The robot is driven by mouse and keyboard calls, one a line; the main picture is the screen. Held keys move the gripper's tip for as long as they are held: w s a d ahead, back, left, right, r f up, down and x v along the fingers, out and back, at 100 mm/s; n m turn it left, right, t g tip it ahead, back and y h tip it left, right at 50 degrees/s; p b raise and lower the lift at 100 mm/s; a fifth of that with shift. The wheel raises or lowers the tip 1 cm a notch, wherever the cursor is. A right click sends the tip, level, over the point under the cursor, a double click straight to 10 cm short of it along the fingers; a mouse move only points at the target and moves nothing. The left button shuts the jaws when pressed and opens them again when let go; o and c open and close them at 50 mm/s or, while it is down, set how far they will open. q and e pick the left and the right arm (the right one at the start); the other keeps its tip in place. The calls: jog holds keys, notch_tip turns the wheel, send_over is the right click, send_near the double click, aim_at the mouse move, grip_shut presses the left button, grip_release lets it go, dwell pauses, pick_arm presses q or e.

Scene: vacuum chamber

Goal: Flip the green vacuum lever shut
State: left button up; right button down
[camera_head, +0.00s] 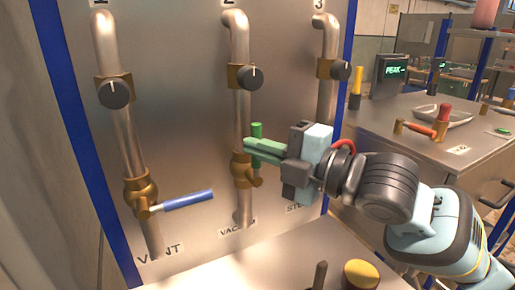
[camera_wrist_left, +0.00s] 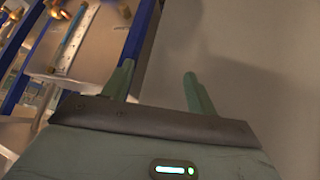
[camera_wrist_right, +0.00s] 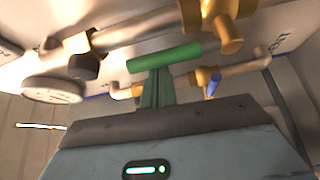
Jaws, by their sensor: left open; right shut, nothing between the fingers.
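The green vacuum lever (camera_head: 257,130) stands roughly upright beside the middle pipe, above its brass valve (camera_head: 241,170) and the VACUUM label. Its lower part is hidden behind my right gripper. My right gripper (camera_head: 248,148) is shut and empty, its fingertips pointing left in front of the lever. In the right wrist view the green lever (camera_wrist_right: 165,57) lies across just beyond the shut fingertips (camera_wrist_right: 157,72); I cannot tell whether they touch. My left gripper (camera_wrist_left: 158,70) is open and empty, facing a plain grey surface, and is outside the head view.
A blue lever (camera_head: 188,200) sticks out sideways from the VENT valve at left. Black knobs (camera_head: 245,77) sit higher on the pipes. A red handle (camera_head: 344,145) shows partly behind my right gripper. A yellow-topped knob (camera_head: 361,273) stands on the front ledge.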

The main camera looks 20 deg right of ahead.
pick_arm(q)
jog(key=shift+s, duration=0.15)
pick_arm(e)
jog(key=shift+w+d+m+t, duration=0.1)
jog(key=shift+d+m+t, duration=0.2)
pick_arm(q)
jog(key=r+p, duration=0.2)
jog(key=shift+w+a+r, duration=0.1)
jog(key=shift+w+r, duration=0.2)
jog(key=shift+w, duration=0.1)
pick_arm(e)
jog(key=w+d+f+m+t+h, duration=0.1)
jog(key=d+f+m+t+h, duration=0.4)
jog(key=m, duration=1.3)
notch_tip(320, 180, down, 2)
jog(key=d+t, duration=0.2)
jog(key=t, duration=0.1)
jog(key=shift+w+d, duration=0.25)
jog(key=shift+d, duration=0.1)
pick_arm(q)
jog(key=shift+w+r+t, duration=0.1)
jog(key=shift+w+t, duration=0.2)
pick_arm(e)
jog(key=shift+f+t, duration=0.1)
jog(key=shift+t, duration=0.2)
